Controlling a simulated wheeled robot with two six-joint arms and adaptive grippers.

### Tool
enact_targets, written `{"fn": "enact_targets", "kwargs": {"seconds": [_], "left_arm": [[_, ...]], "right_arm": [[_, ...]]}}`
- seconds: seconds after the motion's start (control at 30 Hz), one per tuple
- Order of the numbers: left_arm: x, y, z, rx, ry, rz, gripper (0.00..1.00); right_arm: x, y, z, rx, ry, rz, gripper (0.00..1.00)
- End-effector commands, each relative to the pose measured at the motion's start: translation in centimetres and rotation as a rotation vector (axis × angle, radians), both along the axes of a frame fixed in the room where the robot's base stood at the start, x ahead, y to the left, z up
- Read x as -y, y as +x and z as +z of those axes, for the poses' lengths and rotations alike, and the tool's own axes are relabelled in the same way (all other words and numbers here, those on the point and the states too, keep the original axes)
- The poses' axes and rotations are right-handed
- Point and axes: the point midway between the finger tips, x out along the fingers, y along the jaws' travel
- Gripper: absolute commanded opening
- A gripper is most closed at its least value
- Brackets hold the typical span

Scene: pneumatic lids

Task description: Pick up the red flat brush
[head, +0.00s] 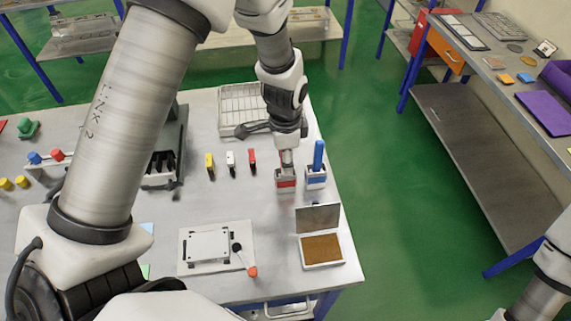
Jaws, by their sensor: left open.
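My left gripper (287,158) is open and points straight down at the right part of the table. It is directly above a small white holder with a red front (286,183). The red flat brush cannot be made out clearly; the gripper covers the top of this holder. Beside it on the right, a blue flat brush (319,155) stands upright in a white holder with a blue front (316,180). My right gripper is out of view; only part of my right arm shows at the lower right.
Small yellow (210,163), white (231,161) and red (252,160) upright pieces stand left of the gripper. A grey tray (240,104) lies behind. An open box with a brown inside (321,250) and a white plate device (208,246) are in front. The table's right edge is close.

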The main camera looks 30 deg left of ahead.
Motion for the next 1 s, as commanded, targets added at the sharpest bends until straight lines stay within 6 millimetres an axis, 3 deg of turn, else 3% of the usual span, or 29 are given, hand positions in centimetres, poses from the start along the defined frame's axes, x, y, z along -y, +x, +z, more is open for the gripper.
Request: {"fn": "enact_targets", "kwargs": {"seconds": [0.1, 0.23, 0.27, 0.67, 0.77, 1.0], "left_arm": [[0.0, 0.0, 0.0, 0.001, 0.000, 0.000, 0.48], [0.0, 0.0, 0.0, 0.001, 0.000, 0.000, 0.02], [0.0, 0.0, 0.0, 0.001, 0.000, 0.000, 0.00], [0.0, 0.1, 0.5, 0.004, -0.001, 0.000, 0.00], [0.0, 0.2, 2.0, 0.007, 0.000, 0.000, 0.00], [0.0, 0.2, 7.8, 0.008, 0.000, 0.000, 0.00]], "right_arm": [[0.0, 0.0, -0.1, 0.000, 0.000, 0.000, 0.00], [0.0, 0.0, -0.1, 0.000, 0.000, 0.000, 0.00], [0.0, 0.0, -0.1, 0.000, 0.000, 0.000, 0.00], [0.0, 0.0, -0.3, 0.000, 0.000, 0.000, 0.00], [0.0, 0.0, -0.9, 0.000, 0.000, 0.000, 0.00], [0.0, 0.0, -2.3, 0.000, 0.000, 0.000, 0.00]]}}
